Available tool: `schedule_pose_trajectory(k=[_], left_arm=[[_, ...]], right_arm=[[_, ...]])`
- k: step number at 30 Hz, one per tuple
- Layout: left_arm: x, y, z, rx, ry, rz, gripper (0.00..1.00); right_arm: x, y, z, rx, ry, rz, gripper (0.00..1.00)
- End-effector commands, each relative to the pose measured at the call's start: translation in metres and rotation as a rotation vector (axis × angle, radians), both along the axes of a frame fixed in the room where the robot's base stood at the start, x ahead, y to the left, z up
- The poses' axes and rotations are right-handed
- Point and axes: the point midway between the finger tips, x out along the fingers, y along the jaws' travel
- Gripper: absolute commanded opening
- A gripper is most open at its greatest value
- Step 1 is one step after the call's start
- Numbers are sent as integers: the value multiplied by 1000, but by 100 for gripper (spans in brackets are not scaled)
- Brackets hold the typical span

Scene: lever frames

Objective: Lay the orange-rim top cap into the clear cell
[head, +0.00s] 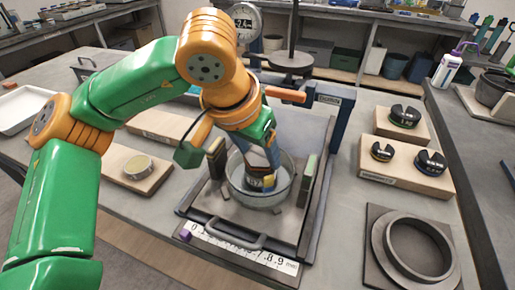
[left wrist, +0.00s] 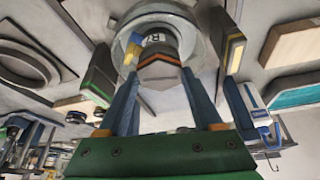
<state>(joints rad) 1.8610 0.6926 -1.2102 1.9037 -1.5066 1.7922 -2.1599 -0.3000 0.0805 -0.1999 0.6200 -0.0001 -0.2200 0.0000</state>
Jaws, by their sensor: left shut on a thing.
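The clear cell (head: 233,188), a round glass bowl, stands on a grey tray in the middle of the head view. My left gripper (head: 261,166) points down into it from above. In the left wrist view the left gripper (left wrist: 160,80) is shut on a grey piece with an orange edge, which looks like the orange-rim top cap (left wrist: 160,66). The cap sits between the two blue fingers, over the cell's opening. Yellow, blue and lettered parts show in the cell beyond it. Whether the cap touches them is hidden. My right gripper is not in view.
Two upright blocks (head: 217,158) (head: 308,178) flank the cell on the tray (head: 215,215), with a blue post behind right. Black slotted pieces (head: 430,162) sit on wooden boards at right. A grey ring (head: 418,250) lies front right. A round tin (head: 138,167) is on a board at left.

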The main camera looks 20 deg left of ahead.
Motion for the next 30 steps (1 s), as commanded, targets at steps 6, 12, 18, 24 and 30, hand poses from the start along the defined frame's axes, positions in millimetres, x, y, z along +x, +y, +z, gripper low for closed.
schedule_pose_trajectory(k=[6,12,18,24,30], left_arm=[[0,0,0,0,-1,0,100],[-1,0,2,0,0,0,100],[-14,3,38,-2,-4,0,100],[-26,6,64,0,-1,-1,100],[-27,6,91,-1,0,0,100]], right_arm=[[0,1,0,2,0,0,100],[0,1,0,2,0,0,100],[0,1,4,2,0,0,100],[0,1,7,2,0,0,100],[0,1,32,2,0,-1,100]])
